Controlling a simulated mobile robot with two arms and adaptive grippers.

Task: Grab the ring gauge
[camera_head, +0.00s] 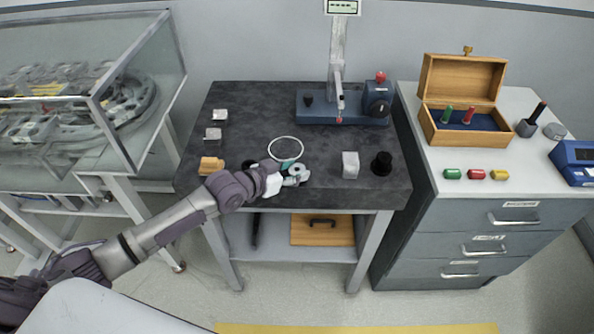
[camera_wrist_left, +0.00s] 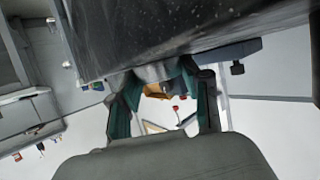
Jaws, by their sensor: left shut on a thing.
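My left gripper (camera_head: 294,178) is at the front middle of the dark worktop. It is shut on a small grey metal ring, which I take to be the ring gauge (camera_head: 299,169). In the left wrist view, the gripper's teal fingers (camera_wrist_left: 165,80) close on a grey metallic piece (camera_wrist_left: 153,72), partly hidden by the fingers and seen against the dark surface. I cannot tell whether the ring gauge still touches the worktop. My right gripper is not in view.
The dark worktop (camera_head: 250,115) has a white circle (camera_head: 285,148) just behind the gripper. A white block (camera_head: 350,165) and a black cylinder (camera_head: 382,164) stand right; a wooden block (camera_head: 211,165) is left. A blue-based gauge stand (camera_head: 335,112) is behind.

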